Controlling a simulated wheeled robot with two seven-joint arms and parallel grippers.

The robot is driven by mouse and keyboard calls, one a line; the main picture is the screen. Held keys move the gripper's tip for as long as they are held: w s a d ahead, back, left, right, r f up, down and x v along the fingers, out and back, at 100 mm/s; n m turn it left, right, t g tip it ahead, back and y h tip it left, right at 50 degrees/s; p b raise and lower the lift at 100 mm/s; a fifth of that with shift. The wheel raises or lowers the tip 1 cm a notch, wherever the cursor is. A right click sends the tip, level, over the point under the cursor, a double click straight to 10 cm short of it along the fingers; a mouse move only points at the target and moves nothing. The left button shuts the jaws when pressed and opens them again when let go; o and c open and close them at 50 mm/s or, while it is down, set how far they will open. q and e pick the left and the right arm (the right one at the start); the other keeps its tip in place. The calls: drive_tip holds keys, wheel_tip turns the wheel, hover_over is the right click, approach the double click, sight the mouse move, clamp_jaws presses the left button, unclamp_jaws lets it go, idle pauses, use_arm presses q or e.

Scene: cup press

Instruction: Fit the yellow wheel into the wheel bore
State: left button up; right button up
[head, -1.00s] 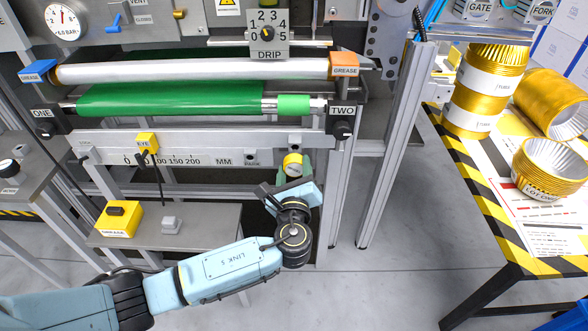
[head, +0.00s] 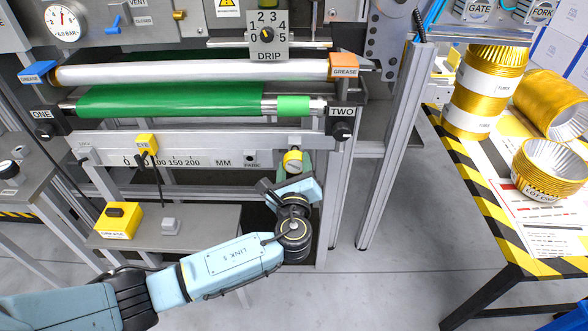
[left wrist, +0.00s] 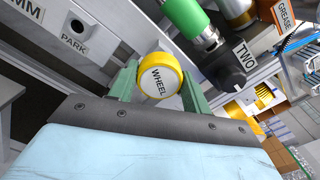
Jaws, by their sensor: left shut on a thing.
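The yellow wheel (head: 292,162) is a short yellow cylinder with a white face. In the left wrist view the wheel (left wrist: 158,82) shows the word WHEEL on that face, turned towards the camera. My left gripper (left wrist: 160,90) is shut on it, one green finger on each side. In the head view my left gripper (head: 291,168) is at the grey rail, right of the PARK hole. The wheel bore is not visible to me; the wheel and fingers cover the rail there. I cannot tell whether the wheel touches the rail. My right gripper is not in view.
The PARK hole (head: 250,157) is beside the wheel on the left. The green roller (head: 170,100) and the block marked TWO (head: 342,112) are above. A grey post (head: 395,150) stands to the right. A table (head: 470,190) with gold cups is farther right.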

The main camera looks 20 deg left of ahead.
use_arm(q)
drive_tip(key=shift+b+x, duration=0.35)
drive_tip(key=shift+x, duration=0.95)
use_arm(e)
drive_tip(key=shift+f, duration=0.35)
use_arm(q)
drive_tip(key=o, duration=1.1)
drive_tip(key=shift+o, duration=0.3)
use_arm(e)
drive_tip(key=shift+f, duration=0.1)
use_arm(q)
drive_tip(key=shift+s, duration=0.15)
drive_tip(key=p+v, duration=0.3)
drive_tip(key=v, duration=1)
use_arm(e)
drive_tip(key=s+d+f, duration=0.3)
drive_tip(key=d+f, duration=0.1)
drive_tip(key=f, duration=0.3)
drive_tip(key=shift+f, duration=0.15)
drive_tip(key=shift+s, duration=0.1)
